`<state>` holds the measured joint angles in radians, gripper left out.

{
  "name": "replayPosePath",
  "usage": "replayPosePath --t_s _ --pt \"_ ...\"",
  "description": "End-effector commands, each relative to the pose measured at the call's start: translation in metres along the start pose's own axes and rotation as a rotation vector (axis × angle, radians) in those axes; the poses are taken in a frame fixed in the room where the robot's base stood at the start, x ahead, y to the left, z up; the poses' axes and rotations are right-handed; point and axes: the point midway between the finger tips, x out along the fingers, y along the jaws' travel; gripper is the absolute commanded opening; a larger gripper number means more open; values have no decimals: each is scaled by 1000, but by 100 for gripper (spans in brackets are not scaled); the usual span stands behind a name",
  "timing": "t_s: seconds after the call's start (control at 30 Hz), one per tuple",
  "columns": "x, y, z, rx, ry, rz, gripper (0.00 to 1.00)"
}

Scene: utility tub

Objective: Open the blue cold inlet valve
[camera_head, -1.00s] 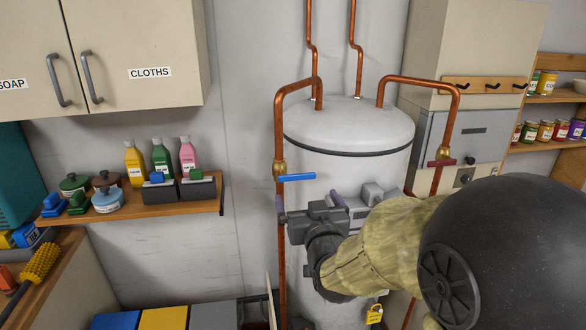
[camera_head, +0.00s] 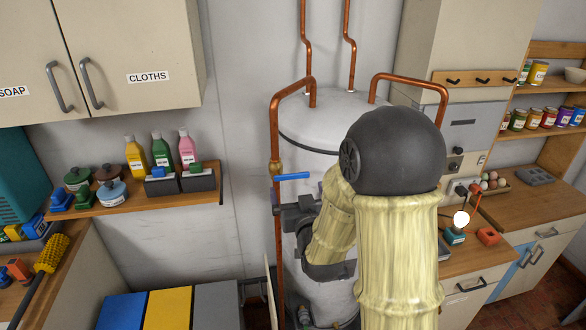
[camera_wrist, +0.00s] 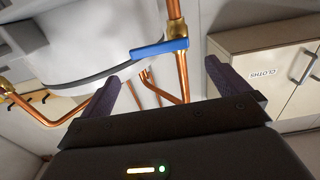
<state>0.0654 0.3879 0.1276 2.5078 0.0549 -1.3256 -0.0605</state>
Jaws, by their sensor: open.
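The blue valve handle (camera_head: 293,176) lies about level on the left copper pipe of the white tank (camera_head: 272,120), pointing right from the pipe. It also shows in the wrist view (camera_wrist: 160,47), in front of the open jaws and across the copper pipe. My gripper (camera_wrist: 168,92) is open, one dark finger on each side of the picture, with nothing between the fingertips. In the head view my gripper (camera_head: 278,198) is just below the blue handle, mostly behind my own wrist. No contact with the handle shows. The far finger is hidden there.
A shelf (camera_head: 130,200) with bottles and jars is on the left wall, under a white cabinet (camera_head: 130,40). A counter (camera_head: 540,195) and jar shelves stand at right. My arm covers the tank's right side. Coloured bins (camera_head: 165,308) are below the shelf.

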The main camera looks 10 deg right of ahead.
Motion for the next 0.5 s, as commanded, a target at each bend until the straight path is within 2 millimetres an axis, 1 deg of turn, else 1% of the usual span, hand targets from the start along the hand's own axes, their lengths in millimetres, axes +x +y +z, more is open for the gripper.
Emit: replayPosePath --t_s 0.03,0.13,0.4,0.5 --pt "4 0 -4 0 -4 0 100" --pt "12 0 -3 0 -3 0 100" --pt "53 0 -3 0 -1 0 100" --pt "63 0 -2 0 0 0 100"
